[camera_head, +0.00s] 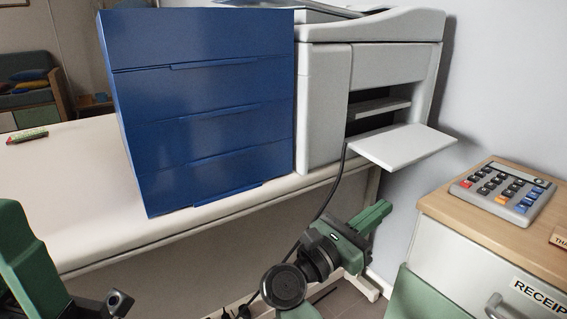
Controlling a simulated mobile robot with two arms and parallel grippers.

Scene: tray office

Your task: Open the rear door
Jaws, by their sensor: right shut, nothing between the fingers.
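A pale grey printer (322,104) stands on the white table, partly hidden on its left by a blue drawer unit. Its side facing right has a dark opening with a small shelf (378,109). A flat panel (402,146) sticks out level below the opening. I cannot tell which panel is the rear door. My right gripper (376,215) is shut and empty, in front of and below the printer, apart from it. Its green fingers point up and right. A green part of my left arm shows at the left edge; its fingers are not in view.
The blue drawer unit (213,133) stands on the white table (62,182), left of the printer. A dark cable (327,194) hangs off the table. At right a wood-topped cabinet (482,215) holds a calculator (503,188). Floor shows between table and cabinet.

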